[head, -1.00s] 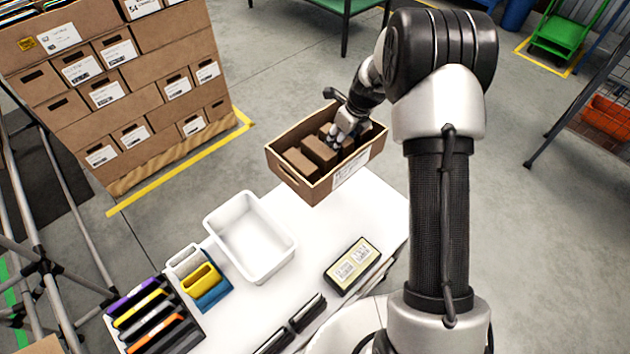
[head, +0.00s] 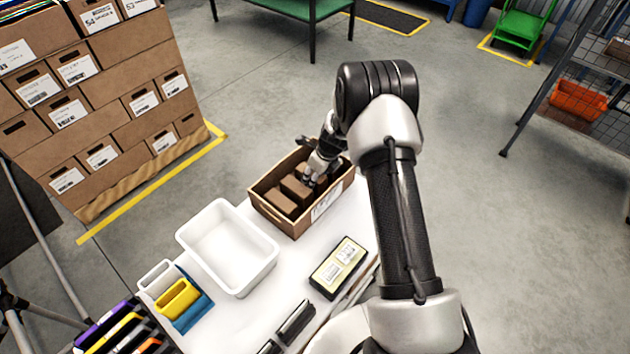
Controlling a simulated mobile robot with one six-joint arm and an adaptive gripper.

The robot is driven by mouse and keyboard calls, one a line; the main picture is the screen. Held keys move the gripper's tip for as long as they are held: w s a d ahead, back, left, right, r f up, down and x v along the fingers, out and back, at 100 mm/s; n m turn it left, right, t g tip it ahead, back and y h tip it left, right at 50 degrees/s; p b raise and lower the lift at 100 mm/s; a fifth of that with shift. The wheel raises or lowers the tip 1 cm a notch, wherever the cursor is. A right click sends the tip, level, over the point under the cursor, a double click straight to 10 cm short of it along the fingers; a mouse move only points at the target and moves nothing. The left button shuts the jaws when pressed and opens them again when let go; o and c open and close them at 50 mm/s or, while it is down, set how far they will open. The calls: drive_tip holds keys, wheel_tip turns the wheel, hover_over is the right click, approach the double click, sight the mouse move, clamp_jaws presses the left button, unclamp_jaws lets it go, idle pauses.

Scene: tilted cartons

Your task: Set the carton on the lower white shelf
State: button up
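An open brown carton (head: 272,219) with a white label on its near right side shows at the far end of the white surface. Whether it rests there or is just above it, I cannot tell. Several small brown boxes (head: 294,188) lie inside it. My gripper (head: 314,178) reaches down into the carton from the far right, over the small boxes. Its fingertips are small and partly hidden, so I cannot tell whether they are open or shut, or what they touch. The white surface (head: 262,300) is in view; I cannot tell whether it is the lower shelf.
A white bin (head: 190,240) stands just left of the carton. A yellow-topped black box (head: 338,267), yellow and blue holders (head: 178,298) and dark trays crowd the near side. Stacked cartons (head: 100,100) stand at the left.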

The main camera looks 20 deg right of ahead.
drive_tip(key=shift+x, duration=1)
drive_tip(key=shift+s+d, duration=0.15)
drive_tip(key=shift+s, duration=0.05)
drive_tip(key=shift+r, duration=0.1)
drive_tip(key=o, duration=0.7)
drive_tip(key=shift+f, duration=0.25)
drive_tip(key=o, duration=0.5)
drive_tip(key=shift+r, duration=0.15)
